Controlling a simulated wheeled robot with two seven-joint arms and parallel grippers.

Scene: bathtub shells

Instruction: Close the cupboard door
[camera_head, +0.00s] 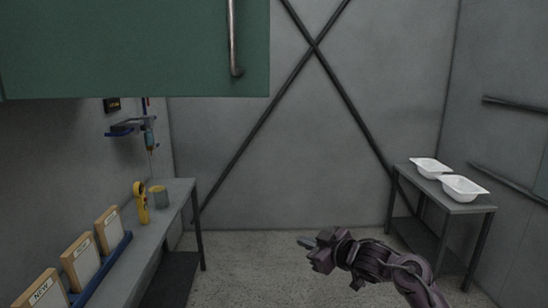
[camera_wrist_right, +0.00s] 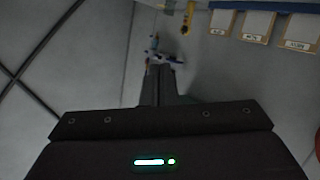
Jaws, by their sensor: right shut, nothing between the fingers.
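A green cupboard door (camera_head: 130,50) with a vertical metal handle (camera_head: 233,40) fills the upper left of the head view, close to the camera. The door stands out into the room; its hinge side and the cupboard body are out of view. My right gripper (camera_head: 304,242) is low in the middle of the head view, well below and to the right of the door, not touching it. In the right wrist view the fingers (camera_wrist_right: 160,85) are together and empty. My left gripper is not in view.
A grey bench (camera_head: 175,215) along the left wall holds boxes (camera_head: 80,260) in a blue rack and a yellow tool (camera_head: 141,202). A table (camera_head: 455,200) at the right bears two white shells (camera_head: 462,188). Open floor (camera_head: 260,265) lies between.

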